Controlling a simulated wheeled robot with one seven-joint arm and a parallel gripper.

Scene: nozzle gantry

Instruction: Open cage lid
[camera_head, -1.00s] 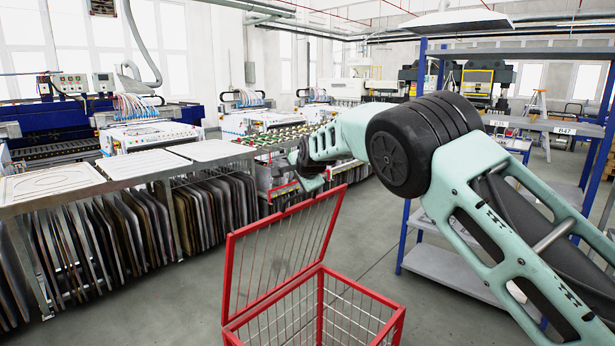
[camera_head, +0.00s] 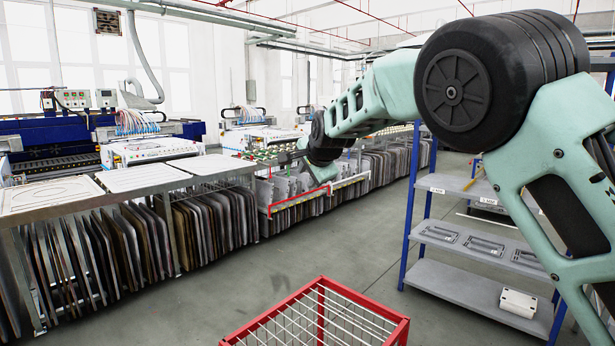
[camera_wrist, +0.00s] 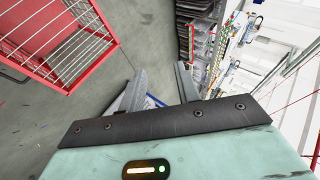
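The cage (camera_head: 360,292) is a red-framed wire box on the floor at the bottom of the head view, its lower part cut off by the frame edge. Thin pale rods cross its top, so its lid seems to lie flat over it. No lid panel stands up. The cage also shows at the upper left of the wrist view (camera_wrist: 70,82). My gripper (camera_wrist: 160,70) has its two fingers apart with nothing between them.
A long bench with upright panels (camera_head: 150,235) runs along the left and back. A blue-posted shelf rack (camera_head: 415,215) stands at right, with a white box (camera_head: 517,302) on its low shelf. Grey floor (camera_head: 250,280) around the cage is clear.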

